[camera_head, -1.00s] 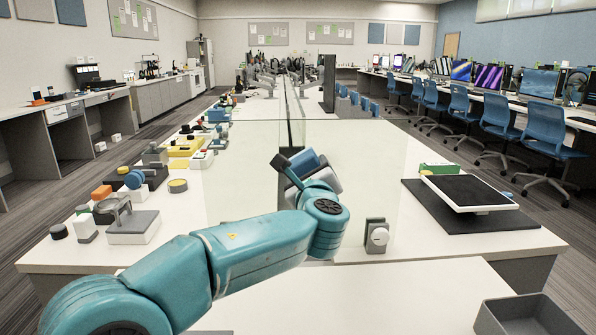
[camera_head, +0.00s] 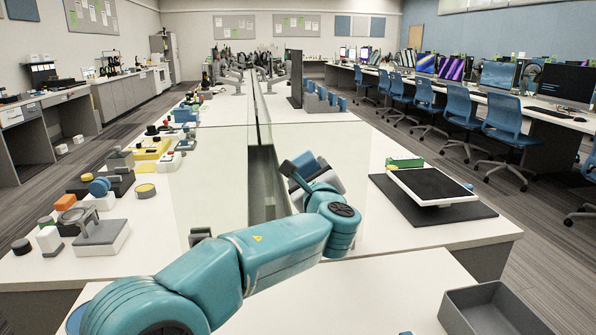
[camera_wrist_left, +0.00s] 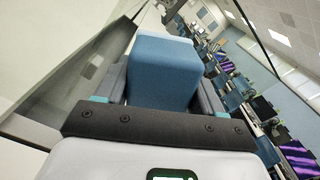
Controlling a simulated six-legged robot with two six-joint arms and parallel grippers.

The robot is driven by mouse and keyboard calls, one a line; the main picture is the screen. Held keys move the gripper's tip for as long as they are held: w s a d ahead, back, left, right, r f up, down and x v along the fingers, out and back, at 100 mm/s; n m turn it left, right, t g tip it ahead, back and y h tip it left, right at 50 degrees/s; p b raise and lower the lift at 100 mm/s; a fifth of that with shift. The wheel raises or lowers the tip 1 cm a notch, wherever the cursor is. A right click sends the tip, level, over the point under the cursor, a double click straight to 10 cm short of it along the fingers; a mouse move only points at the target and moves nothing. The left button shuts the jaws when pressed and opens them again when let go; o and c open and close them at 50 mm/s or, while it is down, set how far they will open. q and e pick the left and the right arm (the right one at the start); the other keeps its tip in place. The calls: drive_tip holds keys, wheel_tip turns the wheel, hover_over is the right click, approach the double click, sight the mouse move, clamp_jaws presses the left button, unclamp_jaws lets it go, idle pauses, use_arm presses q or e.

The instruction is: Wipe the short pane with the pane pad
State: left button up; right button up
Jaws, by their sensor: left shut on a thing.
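My left gripper (camera_head: 312,172) is shut on the pane pad, a blue block (camera_head: 305,161), above the middle of the bench. The pad's blue face (camera_wrist_left: 163,65) fills the middle of the left wrist view, between the dark fingers. Clear glass panes stand across the bench, one left of the dark gap (camera_head: 208,180) and one to its right, partly behind my gripper (camera_head: 345,150). I cannot tell which is the short pane, or whether the pad touches glass. My right gripper is not in view.
Several small parts and a grey-and-white stand (camera_head: 100,237) line the left bench. A white-framed panel (camera_head: 432,186) lies on a dark mat (camera_head: 470,211) at right. An open grey bin (camera_head: 478,318) sits front right. The white bench front is mostly bare.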

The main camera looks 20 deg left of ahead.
use_arm(q)
drive_tip(key=shift+w+d, duration=0.1)
drive_tip(key=shift+w, duration=0.05)
drive_tip(key=shift+f, duration=0.1)
drive_tip(key=shift+s+a+f+b, duration=0.1)
drive_tip(key=shift+s+a+b, duration=0.4)
drive_tip(key=shift+a+b, duration=0.3)
drive_tip(key=shift+s+a+b, duration=0.4)
drive_tip(key=shift+s+a, duration=0.05)
drive_tip(key=shift+a, duration=0.25)
drive_tip(key=shift+s+a+b, duration=0.4)
drive_tip(key=shift+a+b, duration=0.05)
drive_tip(key=shift+a, duration=0.3)
drive_tip(key=shift+s+a+b, duration=0.4)
drive_tip(key=shift+s+a, duration=0.05)
drive_tip(key=shift+a, duration=0.25)
drive_tip(key=shift+s+a+b, duration=0.55)
drive_tip(key=shift+s+a, duration=0.05)
drive_tip(key=shift+a, duration=0.35)
drive_tip(key=shift+s+a+b, duration=0.4)
drive_tip(key=shift+s+a, duration=0.25)
drive_tip(key=shift+a, duration=0.45)
drive_tip(key=shift+s+a+b, duration=0.45)
drive_tip(key=shift+s+a, duration=0.25)
drive_tip(key=shift+a, duration=0.35)
drive_tip(key=shift+s+a+b, duration=0.4)
drive_tip(key=shift+s+a, duration=0.25)
drive_tip(key=shift+a, duration=0.45)
